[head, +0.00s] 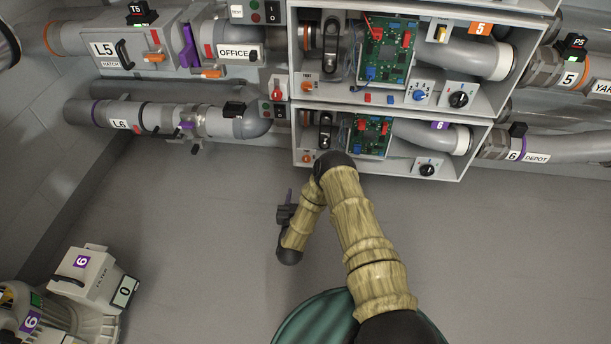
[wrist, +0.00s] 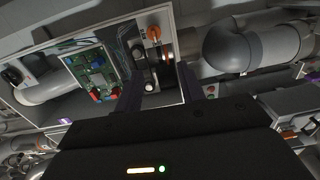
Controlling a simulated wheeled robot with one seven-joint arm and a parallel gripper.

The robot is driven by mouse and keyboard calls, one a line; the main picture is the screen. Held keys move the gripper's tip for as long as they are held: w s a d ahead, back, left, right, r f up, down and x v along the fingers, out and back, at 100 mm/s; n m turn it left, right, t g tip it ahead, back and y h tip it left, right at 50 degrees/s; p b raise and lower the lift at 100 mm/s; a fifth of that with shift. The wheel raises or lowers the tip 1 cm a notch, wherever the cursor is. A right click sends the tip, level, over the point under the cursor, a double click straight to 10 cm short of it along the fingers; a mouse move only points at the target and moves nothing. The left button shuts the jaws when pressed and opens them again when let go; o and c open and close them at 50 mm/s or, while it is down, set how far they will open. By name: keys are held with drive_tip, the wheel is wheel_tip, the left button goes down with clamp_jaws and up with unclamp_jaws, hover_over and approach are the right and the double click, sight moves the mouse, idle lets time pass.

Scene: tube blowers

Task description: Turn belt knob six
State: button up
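Unit six is the lower white open box (head: 468,150) on the wall, with a purple 6 label (head: 440,125). A black knob (head: 427,170) sits on a white plate at its lower right. An orange knob (head: 307,158) sits at its lower left. I cannot tell from the lettering which is the belt knob. In the wrist view, turned over, the orange knob (wrist: 154,33) is at the top and a black knob (wrist: 12,76) at the far left. My gripper (head: 289,194) hangs below and left of the box. Its fingers (wrist: 160,85) stand apart, touching neither knob.
Unit six holds a circuit board (head: 369,135) and a black lever (head: 325,130). Unit five, with its selector knob (head: 458,99), is directly above. The L6 pipe (head: 170,119) runs left. A filter machine (head: 95,280) stands at lower left. The floor between is clear.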

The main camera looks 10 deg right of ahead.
sight(306, 161)
drive_tip(key=shift+s+d+f+h, duration=0.1)
drive_tip(key=shift+s+f+h, duration=0.15)
drive_tip(key=shift+f, duration=0.2)
drive_tip(key=shift+s+d+f+h, duration=0.1)
drive_tip(key=shift+s+f+h, duration=0.1)
drive_tip(key=shift+f, duration=0.2)
drive_tip(key=shift+w, duration=0.1)
drive_tip(key=b+x, duration=0.9)
drive_tip(key=x, duration=0.7)
drive_tip(key=shift+w+f, duration=0.1)
drive_tip(key=shift+w, duration=0.5)
drive_tip(key=shift+c, duration=0.5)
drive_tip(key=c, duration=0.6)
